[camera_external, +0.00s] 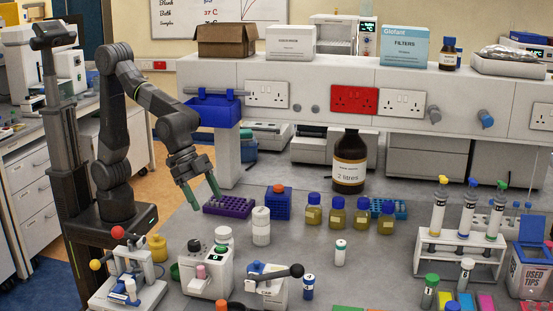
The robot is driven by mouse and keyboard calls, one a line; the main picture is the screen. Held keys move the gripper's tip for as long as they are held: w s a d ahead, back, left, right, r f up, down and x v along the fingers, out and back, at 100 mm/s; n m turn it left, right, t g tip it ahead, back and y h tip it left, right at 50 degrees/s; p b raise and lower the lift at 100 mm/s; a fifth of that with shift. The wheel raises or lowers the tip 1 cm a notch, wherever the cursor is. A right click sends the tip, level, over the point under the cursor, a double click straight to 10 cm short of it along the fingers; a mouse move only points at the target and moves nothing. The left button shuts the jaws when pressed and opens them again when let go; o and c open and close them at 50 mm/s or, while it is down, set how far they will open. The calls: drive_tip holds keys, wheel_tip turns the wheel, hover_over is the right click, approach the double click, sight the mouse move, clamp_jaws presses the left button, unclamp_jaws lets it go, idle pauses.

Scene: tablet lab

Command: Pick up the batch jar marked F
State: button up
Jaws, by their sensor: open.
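No mark F can be read on any jar at this size, so I cannot tell which is the batch jar. Another white-lidded jar (223,237) stands behind the white instruments. Several amber jars with blue lids (337,217) stand in a row right of the stack. A small white vial (340,253) stands in front of them. My gripper (203,190) is open and empty, its green-tipped fingers pointing down above the bench, left of the stacked jars.
A large brown bottle (349,165) stands behind the amber jars. White instruments (208,272) crowd the front left. A white tube stand (459,250) stands at right. Some bench is clear around the small vial.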

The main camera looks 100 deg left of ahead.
sight(223, 230)
drive_tip(key=p+x, duration=0.2)
drive_tip(key=x, duration=1.1)
drive_tip(key=shift+w, duration=0.1)
drive_tip(key=c, duration=1.1)
